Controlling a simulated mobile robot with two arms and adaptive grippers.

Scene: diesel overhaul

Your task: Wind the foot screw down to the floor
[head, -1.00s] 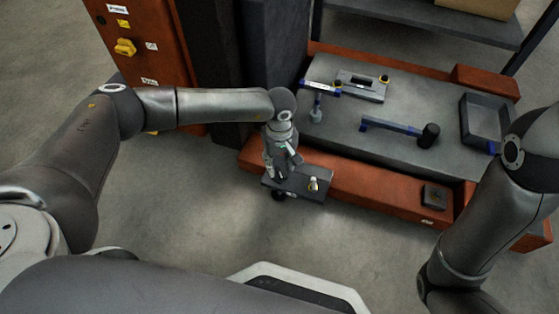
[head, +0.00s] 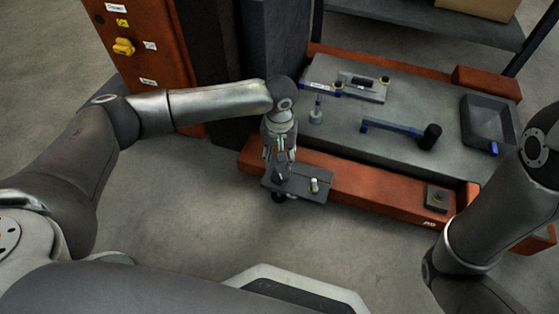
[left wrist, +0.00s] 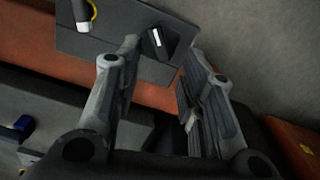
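A dark grey outrigger plate (head: 299,187) sticks out from the front of the orange base. The foot screw's black head, with a white bar across it (left wrist: 157,41), stands on this plate in the left wrist view. Its round black foot (head: 278,197) shows under the plate in the head view; I cannot tell whether it touches the floor. My left gripper (head: 280,172) points down over the screw. In the left wrist view its two fingers (left wrist: 160,50) are apart, on either side of the screw head, with visible gaps. My right gripper is outside the frames.
A pin with a yellow ring (head: 314,185) stands on the plate beside the screw. An orange cabinet (head: 140,50) stands behind left. Floor in front is clear.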

